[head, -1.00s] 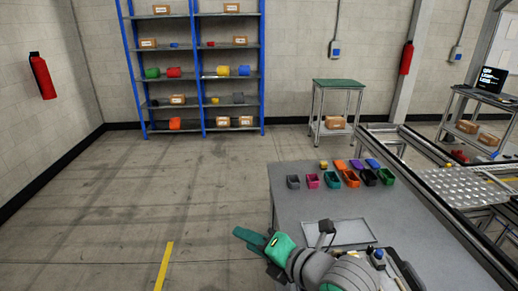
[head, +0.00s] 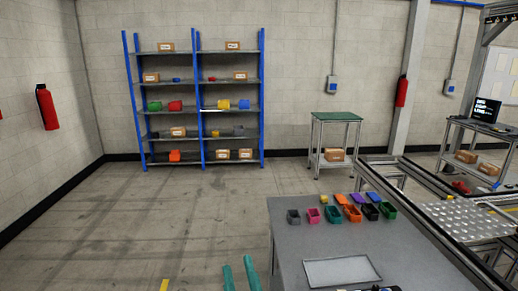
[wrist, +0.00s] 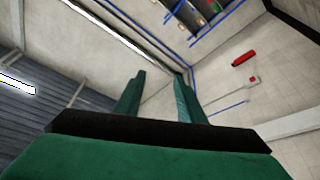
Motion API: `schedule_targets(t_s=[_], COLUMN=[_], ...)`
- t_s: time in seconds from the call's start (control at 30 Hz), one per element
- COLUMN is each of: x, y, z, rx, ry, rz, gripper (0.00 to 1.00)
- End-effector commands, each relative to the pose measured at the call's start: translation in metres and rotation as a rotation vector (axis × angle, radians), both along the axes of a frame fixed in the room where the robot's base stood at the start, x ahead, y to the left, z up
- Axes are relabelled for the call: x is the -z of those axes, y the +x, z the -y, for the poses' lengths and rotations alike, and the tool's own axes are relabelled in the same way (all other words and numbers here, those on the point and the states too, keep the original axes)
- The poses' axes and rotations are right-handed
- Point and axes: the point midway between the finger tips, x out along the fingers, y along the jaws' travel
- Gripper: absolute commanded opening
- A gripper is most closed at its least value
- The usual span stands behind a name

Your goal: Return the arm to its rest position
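My gripper (head: 239,272) shows at the bottom edge of the head view, left of the grey table (head: 430,262). Its two green fingers point upward, with a clear gap between them. In the wrist view my gripper (wrist: 158,95) is open and empty, its fingers apart against the wall and ceiling. The rest of my arm is below the head view's frame and hidden.
Several small coloured bins (head: 352,213) and a flat grey tray (head: 342,271) are on the table. A blue shelf rack (head: 198,113) and a green-topped stand (head: 337,117) are at the back wall. Floor left of the table is clear.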

Motion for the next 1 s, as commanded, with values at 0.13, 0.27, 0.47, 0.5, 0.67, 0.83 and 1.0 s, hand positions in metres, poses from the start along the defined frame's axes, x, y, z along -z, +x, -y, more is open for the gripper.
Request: schedule_targets(t_s=[0.13, 0.27, 0.47, 0.5, 0.67, 0.83, 1.0], x=[0.043, 0.082, 0.142, 0.153, 0.196, 0.233, 0.259], y=[-0.016, -0.036, -0.079, -0.09, -0.135, -0.191, -0.249], z=[0.003, 0.007, 0.009, 0.01, 0.011, 0.014, 0.021], rx=[0.047, 0.092, 0.16, 0.174, 0.221, 0.259, 0.28], ry=[0.173, 0.298, 0.447, 0.469, 0.539, 0.578, 0.582], rz=[-0.084, -0.152, -0.257, -0.276, -0.357, -0.435, -0.505], gripper=[0.36, 0.36, 0.36, 0.36, 0.36, 0.36, 0.36])
